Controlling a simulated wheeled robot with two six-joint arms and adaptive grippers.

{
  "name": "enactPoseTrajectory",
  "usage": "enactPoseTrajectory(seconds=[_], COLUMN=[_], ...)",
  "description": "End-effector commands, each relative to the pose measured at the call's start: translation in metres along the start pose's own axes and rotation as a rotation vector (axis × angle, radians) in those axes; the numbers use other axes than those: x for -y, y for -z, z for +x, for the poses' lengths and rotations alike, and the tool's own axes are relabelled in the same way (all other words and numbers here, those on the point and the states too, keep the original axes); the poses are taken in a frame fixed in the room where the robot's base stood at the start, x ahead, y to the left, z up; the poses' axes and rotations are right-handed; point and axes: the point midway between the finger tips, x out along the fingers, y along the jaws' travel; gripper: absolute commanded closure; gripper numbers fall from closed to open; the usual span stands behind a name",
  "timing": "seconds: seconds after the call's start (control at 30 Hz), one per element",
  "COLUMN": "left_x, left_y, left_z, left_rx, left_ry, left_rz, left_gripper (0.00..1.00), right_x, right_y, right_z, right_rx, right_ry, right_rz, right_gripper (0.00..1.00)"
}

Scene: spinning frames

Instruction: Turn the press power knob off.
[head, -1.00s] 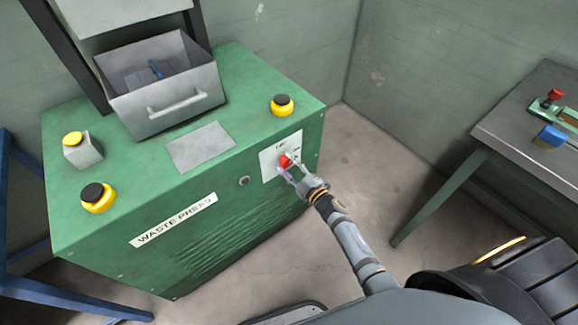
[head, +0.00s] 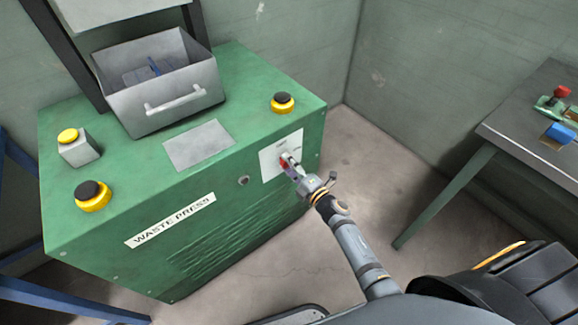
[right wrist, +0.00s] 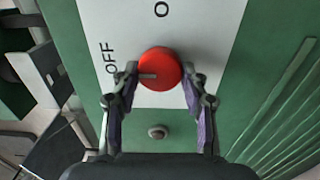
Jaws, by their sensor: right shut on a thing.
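The red round power knob (right wrist: 160,66) sits on a white plate (right wrist: 130,28) on the front of the green waste press. A grey pointer line on it points left, toward the OFF lettering, in the right wrist view. My right gripper (right wrist: 161,76) is shut on the knob, one finger on each side. In the head view the right gripper (head: 287,161) reaches the plate (head: 269,165) and hides most of the knob (head: 283,164). Part of a second label shows at the top of the wrist view. My left gripper is not in view.
The green press (head: 100,215) carries a grey bin (head: 165,112) and yellow-and-black buttons (head: 283,102) on top. A small round fitting (head: 243,181) is left of the plate. A metal table (head: 530,125) stands at the right. Floor between press and table is clear.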

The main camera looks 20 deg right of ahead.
Motion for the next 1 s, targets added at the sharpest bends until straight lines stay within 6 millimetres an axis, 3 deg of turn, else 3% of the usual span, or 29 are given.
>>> enactPoseTrajectory(seconds=[0.47, 0.5, 0.6, 1.0], left_x=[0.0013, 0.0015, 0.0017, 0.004], left_y=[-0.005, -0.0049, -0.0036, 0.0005], left_z=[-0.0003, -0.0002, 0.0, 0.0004], left_rx=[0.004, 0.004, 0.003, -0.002], left_ry=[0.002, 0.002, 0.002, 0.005], left_rz=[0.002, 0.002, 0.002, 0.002], left_gripper=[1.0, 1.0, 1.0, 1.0], right_x=[0.0015, 0.0015, 0.0012, 0.0011], right_y=[0.0001, 0.0001, 0.0, -0.0001], right_z=[-0.0007, -0.0007, -0.0005, -0.007], right_rx=[0.0, 0.0, 0.0, 0.0], right_ry=[0.003, 0.003, 0.003, 0.002], right_rz=[-0.014, -0.013, -0.013, -0.012], right_gripper=[0.87, 0.5, 0.36, 0.33])
